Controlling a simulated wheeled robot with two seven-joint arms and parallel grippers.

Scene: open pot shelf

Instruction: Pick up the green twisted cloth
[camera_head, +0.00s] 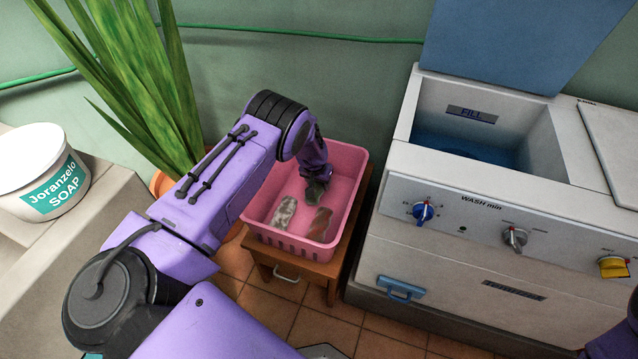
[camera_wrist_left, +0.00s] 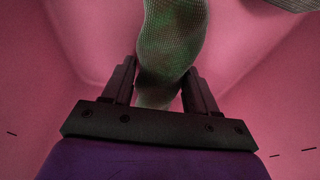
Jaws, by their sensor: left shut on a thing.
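The green twisted cloth (camera_head: 316,192) is in the pink basket (camera_head: 349,160), at my left gripper (camera_head: 315,176). In the left wrist view the cloth (camera_wrist_left: 172,40) is a mottled green, netted roll passing between the two dark fingers of the gripper (camera_wrist_left: 161,72). The gripper is shut on it. The basket's pink walls surround the gripper in that view. The lower end of the cloth is partly hidden by the gripper body. I cannot tell whether the cloth touches the basket floor.
A whitish cloth (camera_head: 284,211) and a reddish-brown cloth (camera_head: 320,223) lie in the basket, nearer the front. The basket stands on a small wooden stool (camera_head: 300,265). A washing machine (camera_head: 455,245) stands close on the right. A plant (camera_head: 150,90) and a soap tub (camera_head: 45,175) are left.

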